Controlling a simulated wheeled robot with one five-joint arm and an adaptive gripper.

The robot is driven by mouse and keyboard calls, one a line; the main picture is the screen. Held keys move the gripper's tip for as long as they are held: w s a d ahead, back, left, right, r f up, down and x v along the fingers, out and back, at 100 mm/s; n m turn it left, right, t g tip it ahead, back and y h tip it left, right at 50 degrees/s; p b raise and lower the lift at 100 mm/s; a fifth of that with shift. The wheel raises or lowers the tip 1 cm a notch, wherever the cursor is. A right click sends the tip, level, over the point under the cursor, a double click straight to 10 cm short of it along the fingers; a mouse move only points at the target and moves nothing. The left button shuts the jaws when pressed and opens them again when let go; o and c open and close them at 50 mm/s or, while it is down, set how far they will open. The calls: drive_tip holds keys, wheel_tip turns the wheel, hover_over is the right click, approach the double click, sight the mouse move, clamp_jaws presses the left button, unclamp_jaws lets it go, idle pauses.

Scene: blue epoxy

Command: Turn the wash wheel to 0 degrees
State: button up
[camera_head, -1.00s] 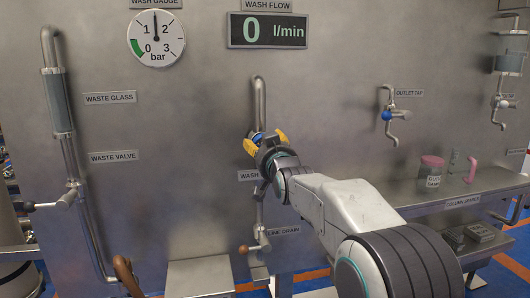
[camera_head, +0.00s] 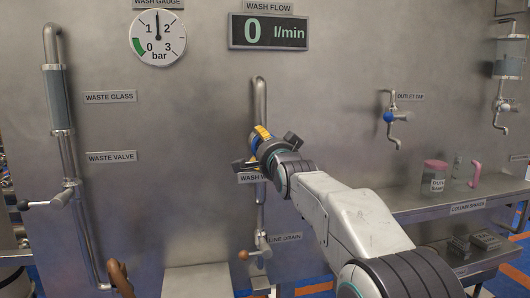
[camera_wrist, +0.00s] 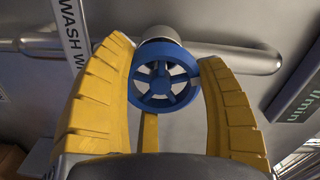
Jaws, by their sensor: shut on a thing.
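The blue wash wheel (camera_wrist: 162,76), a spoked round handwheel, shows face-on in the wrist view, between the two yellow fingers of my gripper (camera_wrist: 166,62). The fingers close on its rim from left and right. In the head view my gripper (camera_head: 253,148) is at the vertical pipe, tilted over, and hides most of the wheel. The wash flow display (camera_head: 268,31) reads 0 l/min. The wash gauge (camera_head: 157,38) needle points nearly straight up, between 1 and 2 bar. The wheel's angle cannot be read from these frames.
The steel panel (camera_head: 190,190) stands behind the wheel. The line drain handle (camera_head: 244,255) is below my gripper, and the waste valve handle (camera_head: 61,199) is at the left. At the right are the outlet tap (camera_head: 389,117) and a shelf (camera_head: 420,208) with a pink-lidded jar (camera_head: 435,177).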

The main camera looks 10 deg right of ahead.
drive_tip(key=shift+s+d+r+m, duration=0.1)
drive_tip(key=shift+r+m, duration=0.05)
drive_tip(key=shift+m, duration=0.85)
drive_tip(key=shift+d+r+m, duration=0.1)
drive_tip(key=shift+r+m, duration=0.05)
drive_tip(key=shift+m, duration=0.85)
drive_tip(key=o, duration=0.9)
drive_tip(key=shift+d+f, duration=0.1)
drive_tip(key=shift+d, duration=0.05)
drive_tip(key=shift+o, duration=1.4)
drive_tip(key=shift+f, duration=0.15)
drive_tip(key=s, duration=1.2)
